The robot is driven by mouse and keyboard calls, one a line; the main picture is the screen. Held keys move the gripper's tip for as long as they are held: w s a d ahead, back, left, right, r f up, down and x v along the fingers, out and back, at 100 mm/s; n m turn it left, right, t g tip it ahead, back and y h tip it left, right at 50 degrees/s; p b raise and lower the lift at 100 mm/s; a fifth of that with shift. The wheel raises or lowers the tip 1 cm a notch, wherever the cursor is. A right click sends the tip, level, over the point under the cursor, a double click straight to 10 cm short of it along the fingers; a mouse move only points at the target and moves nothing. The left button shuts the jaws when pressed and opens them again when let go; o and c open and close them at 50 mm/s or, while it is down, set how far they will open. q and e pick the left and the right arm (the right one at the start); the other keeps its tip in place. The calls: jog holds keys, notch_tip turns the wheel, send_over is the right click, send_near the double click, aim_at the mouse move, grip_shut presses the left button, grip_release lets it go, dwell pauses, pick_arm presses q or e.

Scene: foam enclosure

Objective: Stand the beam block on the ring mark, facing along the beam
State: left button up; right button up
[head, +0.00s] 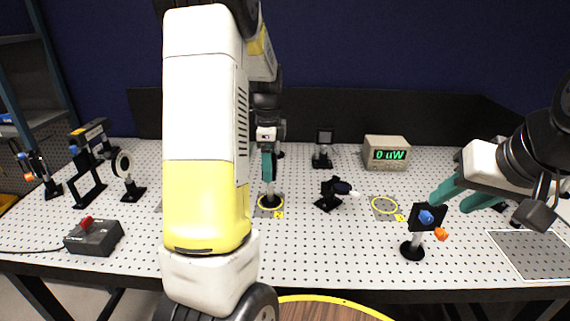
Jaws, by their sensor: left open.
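My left gripper (267,166) reaches down over the left yellow ring mark (270,212). Its teal fingers are seen nearly edge-on, and it is open. A small post on a round black base (270,201) stands within this ring, directly below the fingers; its upper part is hidden, so I cannot tell its facing or whether it is the beam block. A second yellow ring mark (384,205) to the right is empty. My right gripper (464,194) is at the right, with its teal fingers apart, behind a mount with blue and orange knobs (427,217).
A black device with a white tip (335,193) stands between the rings. A meter reading 0 uW (386,153) and a dark square mount (323,147) stand behind. Several optics fill the left. My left arm hides the left-centre.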

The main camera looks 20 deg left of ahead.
pick_arm(q)
notch_tip(320, 180, up, 10)
jog(key=shift+r, duration=0.1)
jog(key=s+d+r+n+t, duration=0.1)
jog(key=s+d+n+t, duration=0.1)
jog(key=s+d+n, duration=0.2)
jog(key=s+d+r+n+t+h, duration=0.1)
jog(key=s+d+n, duration=0.3)
jog(key=s, duration=0.6)
jog(key=s+d+r+n+t+h, duration=0.1)
jog(key=s+d+n+t, duration=0.2)
jog(key=s+n, duration=0.3)
jog(key=shift+s+d+n, duration=0.3)
jog(key=shift+s+d, duration=0.35)
jog(key=shift+s, duration=0.45)
